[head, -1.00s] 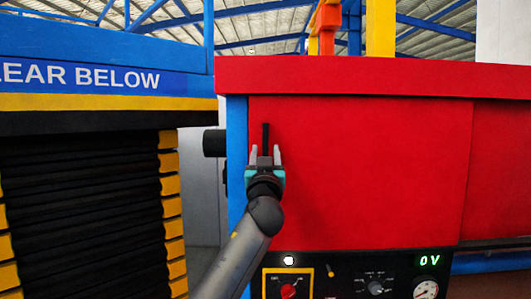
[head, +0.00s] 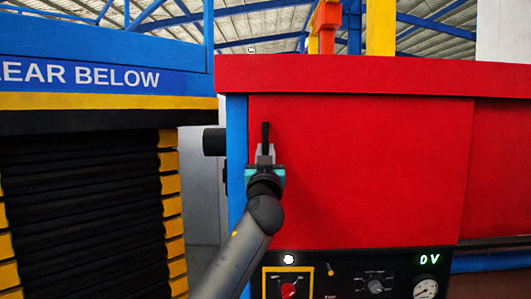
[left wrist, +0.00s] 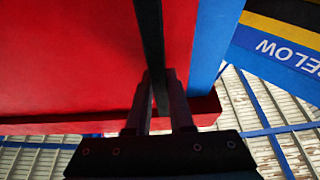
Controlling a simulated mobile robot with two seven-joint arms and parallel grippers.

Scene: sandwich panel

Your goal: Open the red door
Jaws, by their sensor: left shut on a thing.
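The red door (head: 370,170) is a large flat panel under a red top ledge, and it looks closed. A black vertical handle (head: 265,132) stands at its left edge. My left gripper (head: 265,152) is shut on the handle, with one finger on each side. The left wrist view shows the black handle (left wrist: 151,50) running down between the two fingers of the left gripper (left wrist: 160,108), in front of the red door (left wrist: 70,60). My right gripper is not in view.
A blue post (head: 237,160) borders the door on the left. Below is a black control panel (head: 335,265) with knobs, a gauge (head: 426,288) and a green readout. A black bellows stack (head: 80,210) with yellow edges stands at the left, beyond a narrow gap.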

